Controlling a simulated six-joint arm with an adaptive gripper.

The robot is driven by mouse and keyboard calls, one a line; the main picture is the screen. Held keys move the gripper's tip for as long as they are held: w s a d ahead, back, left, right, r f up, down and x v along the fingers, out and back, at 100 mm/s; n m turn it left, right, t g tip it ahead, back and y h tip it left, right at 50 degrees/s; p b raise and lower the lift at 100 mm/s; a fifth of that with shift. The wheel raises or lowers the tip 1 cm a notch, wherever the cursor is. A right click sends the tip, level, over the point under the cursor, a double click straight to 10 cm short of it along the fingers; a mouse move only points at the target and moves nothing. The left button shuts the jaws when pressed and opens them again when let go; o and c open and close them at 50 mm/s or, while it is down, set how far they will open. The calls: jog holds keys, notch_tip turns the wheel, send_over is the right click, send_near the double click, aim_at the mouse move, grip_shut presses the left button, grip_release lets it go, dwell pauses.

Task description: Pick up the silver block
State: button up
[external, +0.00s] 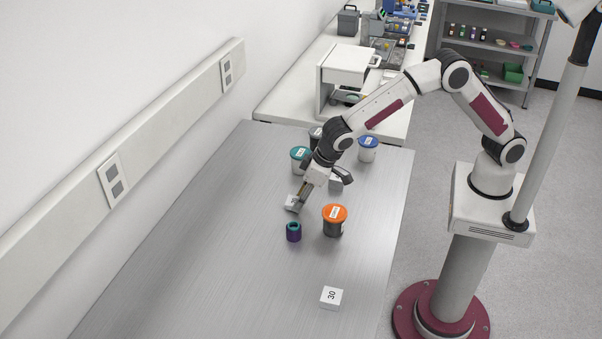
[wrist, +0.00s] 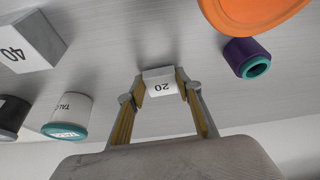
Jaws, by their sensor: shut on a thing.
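A small silver block marked 20 (wrist: 161,83) sits between the fingertips of my gripper (wrist: 161,88) in the wrist view. The fingers are shut on it from both sides. In the external view the block (external: 293,203) is at the tip of my gripper (external: 297,200), low at the table; I cannot tell whether it touches the surface. A larger grey block marked 40 (wrist: 32,43) stands at the upper left of the wrist view. A white block marked 30 (external: 331,297) lies alone near the front of the table.
A teal-lidded jar (external: 300,158) and a blue-lidded jar (external: 367,149) stand behind, with a dark jar (external: 316,136).

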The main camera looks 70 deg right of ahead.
notch_tip(320, 180, up, 10)
jog(key=shift+f, duration=0.2)
dwell(0.3)
dwell(0.5)
jog(key=s+d+m+h, duration=0.1)
jog(key=s+d, duration=0.3)
jog(key=d, duration=1.2)
jog(key=s+d+m, duration=0.3)
jog(key=s+d, duration=0.2)
jog(key=d, duration=1.2)
jog(key=shift+s+m+h, duration=0.25)
jog(key=shift+m+h, duration=0.05)
jog(key=shift+h, duration=0.1)
jog(key=x, duration=0.2)
jog(key=shift+w+f, duration=0.15)
jog(key=shift+f, duration=0.15)
